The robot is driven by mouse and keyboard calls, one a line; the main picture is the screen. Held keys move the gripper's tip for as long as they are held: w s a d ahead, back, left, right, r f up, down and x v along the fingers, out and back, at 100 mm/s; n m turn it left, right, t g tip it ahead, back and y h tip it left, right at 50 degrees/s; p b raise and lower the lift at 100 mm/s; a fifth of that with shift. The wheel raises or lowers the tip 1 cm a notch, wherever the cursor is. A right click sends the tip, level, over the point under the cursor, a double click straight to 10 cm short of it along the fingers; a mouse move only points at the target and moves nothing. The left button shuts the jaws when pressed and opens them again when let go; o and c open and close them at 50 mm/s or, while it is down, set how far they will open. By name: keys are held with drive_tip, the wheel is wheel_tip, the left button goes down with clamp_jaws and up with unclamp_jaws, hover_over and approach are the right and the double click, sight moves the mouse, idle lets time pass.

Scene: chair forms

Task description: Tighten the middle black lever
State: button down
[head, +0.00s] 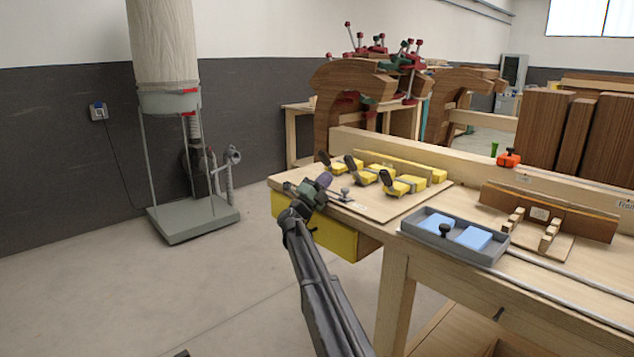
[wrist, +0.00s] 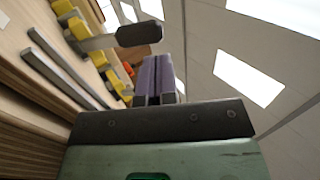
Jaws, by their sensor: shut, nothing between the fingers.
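Three clamps with yellow bodies and black levers stand in a row on a wooden board. The middle black lever (head: 351,163) tilts up to the left from its yellow body. The right black lever (head: 386,178) and the left one (head: 324,157) flank it. My gripper (head: 325,180), with purple fingers, is just left of the clamps, below the middle lever in the picture and apart from it. In the wrist view my gripper (wrist: 161,72) has its fingers together and empty. A large black lever (wrist: 139,34) shows beside the fingertips there; I cannot tell which one it is.
A grey tray (head: 408,229) with blue blocks sits on the workbench to the right. A wooden jig (head: 560,245) stands beyond it.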

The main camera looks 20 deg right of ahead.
sight(342, 158)
drive_tip(key=p+x, duration=0.2)
drive_tip(key=x, duration=0.3)
drive_tip(key=shift+w+r, duration=0.1)
drive_tip(key=shift+r, duration=0.15)
drive_tip(key=shift+w+d+r+p, duration=0.2)
drive_tip(key=shift+d+p, duration=0.2)
drive_tip(key=shift+d, duration=0.2)
